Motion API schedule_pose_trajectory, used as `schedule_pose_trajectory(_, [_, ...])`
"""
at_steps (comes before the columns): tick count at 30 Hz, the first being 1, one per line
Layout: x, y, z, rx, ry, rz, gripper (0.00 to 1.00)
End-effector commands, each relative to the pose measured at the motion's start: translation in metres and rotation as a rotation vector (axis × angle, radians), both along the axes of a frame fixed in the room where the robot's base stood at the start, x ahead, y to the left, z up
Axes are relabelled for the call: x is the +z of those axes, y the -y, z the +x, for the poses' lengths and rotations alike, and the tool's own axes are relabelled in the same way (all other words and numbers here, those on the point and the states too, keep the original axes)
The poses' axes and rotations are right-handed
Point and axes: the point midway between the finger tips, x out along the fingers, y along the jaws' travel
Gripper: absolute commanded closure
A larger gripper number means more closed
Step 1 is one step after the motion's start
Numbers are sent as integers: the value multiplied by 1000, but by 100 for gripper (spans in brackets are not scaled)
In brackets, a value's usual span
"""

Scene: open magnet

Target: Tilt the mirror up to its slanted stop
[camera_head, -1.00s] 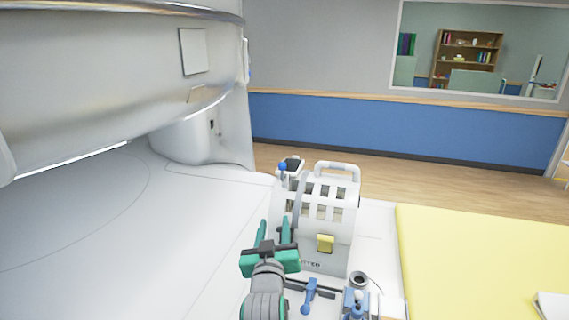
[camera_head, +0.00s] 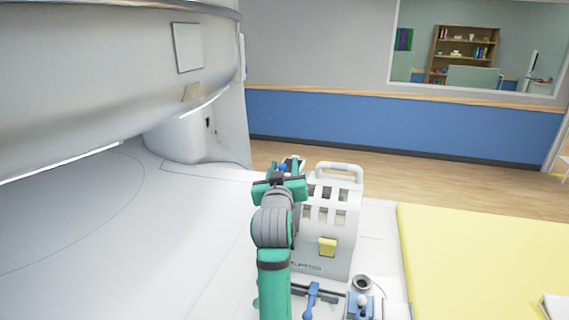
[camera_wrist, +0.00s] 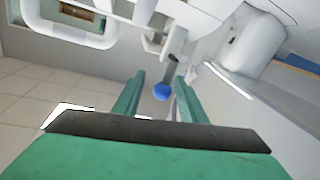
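The white slatted head coil (camera_head: 333,215) stands on the table, with a handle on top and a yellow tab on its front. A small blue ball knob (camera_head: 283,167) is at its upper left, where the dark mirror showed earlier; my gripper now mostly hides the mirror. My gripper (camera_head: 287,168) is at that knob. In the wrist view, the blue knob (camera_wrist: 162,92) sits between the two green fingers of my gripper (camera_wrist: 158,80), with a visible gap on each side. The fingers are open. A grey stem with a dark part (camera_wrist: 173,58) rises beyond the knob. The mirror's tilt cannot be told.
The large white magnet housing (camera_head: 110,70) overhangs the table on the left. A yellow pad (camera_head: 480,260) lies at the right. Blue levers (camera_head: 311,298) and a dark round socket (camera_head: 361,284) are in front of the coil. The white surface left of my arm is clear.

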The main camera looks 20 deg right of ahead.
Motion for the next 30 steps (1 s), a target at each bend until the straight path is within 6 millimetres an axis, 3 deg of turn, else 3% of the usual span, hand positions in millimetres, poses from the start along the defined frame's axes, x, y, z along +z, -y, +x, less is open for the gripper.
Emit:
schedule_pose_trajectory(6, [0,7,23,3,-1,0,62])
schedule_pose_trajectory(17, [0,10,27,2,1,0,62])
schedule_pose_trajectory(18, [0,10,27,2,1,0,64])
schedule_pose_trajectory(23, [0,10,27,2,1,0,100])
schedule_pose_trajectory(30, [0,10,27,2,6,9,100])
